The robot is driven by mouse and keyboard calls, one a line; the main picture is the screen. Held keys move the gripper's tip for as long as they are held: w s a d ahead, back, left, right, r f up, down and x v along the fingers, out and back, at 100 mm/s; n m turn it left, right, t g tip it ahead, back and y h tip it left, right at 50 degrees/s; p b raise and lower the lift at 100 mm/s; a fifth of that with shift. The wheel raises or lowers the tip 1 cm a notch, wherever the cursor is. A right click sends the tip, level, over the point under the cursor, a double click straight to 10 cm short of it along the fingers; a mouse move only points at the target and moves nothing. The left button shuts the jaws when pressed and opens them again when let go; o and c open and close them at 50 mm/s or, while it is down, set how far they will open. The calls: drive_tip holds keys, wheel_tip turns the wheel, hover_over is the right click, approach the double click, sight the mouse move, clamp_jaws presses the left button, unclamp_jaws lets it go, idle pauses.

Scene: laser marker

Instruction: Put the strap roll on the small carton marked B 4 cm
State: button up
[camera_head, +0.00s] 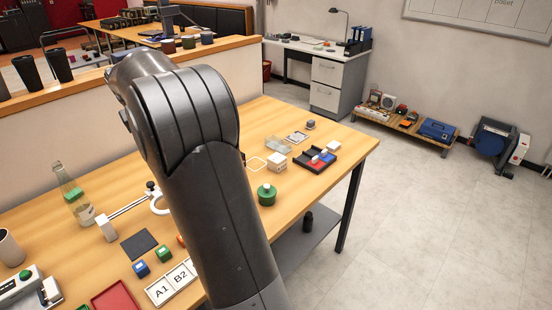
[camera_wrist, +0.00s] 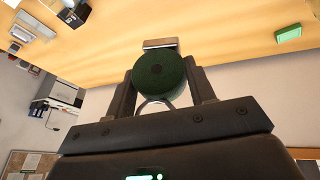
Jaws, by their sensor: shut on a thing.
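My gripper (camera_wrist: 162,92) is shut on a dark green round roll with a small dark centre, which I take for the strap roll (camera_wrist: 158,75). The roll sits between the two fingers in the wrist view. Just past it shows the edge of a small brownish box-like thing (camera_wrist: 160,43), partly hidden by the roll. I cannot tell whether they touch, and no mark is readable on it. In the head view my arm hides my gripper and the held roll. A small white carton (camera_head: 277,162) stands on the table there; I cannot read a mark on it.
A black tray (camera_head: 316,160) with red and blue parts lies to the right. A glass bottle (camera_head: 75,197), a ring on a stand (camera_head: 160,204) and A1/B2 tiles (camera_head: 172,285) are at the left.

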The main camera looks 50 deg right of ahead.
drive_tip(key=s+d+m, duration=0.1)
drive_tip(key=s+d, duration=0.3)
drive_tip(key=d, duration=0.4)
drive_tip(key=s+d+m+g+h, duration=0.1)
drive_tip(key=s+d, duration=0.2)
drive_tip(key=d, duration=0.5)
drive_tip(key=s+d+m, duration=0.1)
drive_tip(key=s+d, duration=0.3)
drive_tip(key=d, duration=0.4)
drive_tip(key=s+d+m+g, duration=0.1)
drive_tip(key=s+d+m, duration=0.2)
drive_tip(key=s+d, duration=1.2)
approach(279, 155)
drive_tip(key=shift+w+d+r+h, duration=0.3)
drive_tip(key=shift+w+d, duration=0.05)
drive_tip(key=shift+d, duration=0.3)
drive_tip(key=shift+w+f, duration=0.2)
drive_tip(key=shift+f, duration=1.9)
drive_tip(key=shift+f, duration=0.1)
